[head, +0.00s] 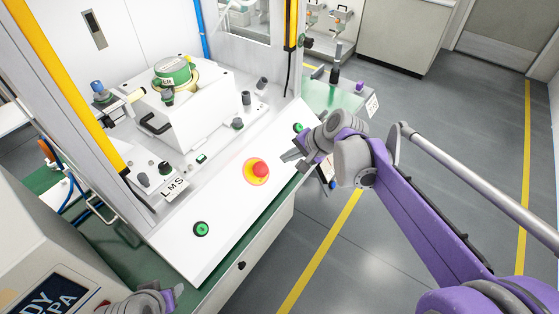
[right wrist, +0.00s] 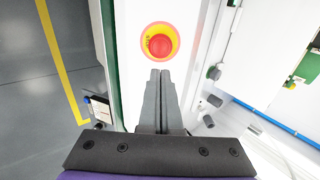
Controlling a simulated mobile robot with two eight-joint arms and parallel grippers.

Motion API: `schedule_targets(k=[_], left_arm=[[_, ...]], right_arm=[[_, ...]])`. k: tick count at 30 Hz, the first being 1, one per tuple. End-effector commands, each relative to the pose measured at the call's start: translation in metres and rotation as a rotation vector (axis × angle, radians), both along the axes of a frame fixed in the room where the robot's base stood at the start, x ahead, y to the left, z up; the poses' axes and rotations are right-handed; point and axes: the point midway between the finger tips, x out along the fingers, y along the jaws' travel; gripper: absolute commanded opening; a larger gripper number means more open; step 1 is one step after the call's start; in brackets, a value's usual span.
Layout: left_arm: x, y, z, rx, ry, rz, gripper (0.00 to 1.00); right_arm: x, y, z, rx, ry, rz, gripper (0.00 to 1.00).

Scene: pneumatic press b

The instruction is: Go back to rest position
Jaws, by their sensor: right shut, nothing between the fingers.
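My right gripper (head: 290,156) reaches in from the right over the right part of the white sloped panel (head: 225,205). Its fingers are closed together with nothing between them. In the right wrist view the shut fingers (right wrist: 160,74) point toward the red button (right wrist: 159,43) on its yellow ring, with the tips just short of it in the picture. In the head view the red button (head: 260,170) stands clear to the left of and below the fingertips. A grey and purple part of my left arm shows at the bottom left edge; its fingers are not visible.
Green buttons (head: 201,229) sit on the panel's near and far ends. The white press fixture (head: 195,115) with a green-topped part (head: 172,70) stands behind. Open grey floor with yellow lines (head: 322,250) lies right.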

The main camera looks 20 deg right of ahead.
Motion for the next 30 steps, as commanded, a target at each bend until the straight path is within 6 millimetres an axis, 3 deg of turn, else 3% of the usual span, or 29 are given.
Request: schedule_targets(k=[6, 22, 26, 30], left_arm=[[0.000, 0.000, 0.001, 0.000, 0.000, 0.000, 0.50], [0.000, 0.000, 0.001, 0.000, 0.000, 0.000, 0.50], [0.001, 0.000, 0.003, 0.000, -0.001, 0.000, 0.50], [0.002, 0.000, 0.006, 0.000, -0.003, 0.000, 0.50]], right_arm=[[-0.006, -0.005, 0.009, 0.000, 0.000, -0.001, 0.00], [-0.009, -0.003, 0.009, -0.009, -0.002, 0.007, 0.00], [-0.035, 0.004, 0.007, -0.089, -0.013, 0.073, 0.00], [-0.095, 0.014, -0.005, -0.273, -0.040, 0.230, 0.00]])
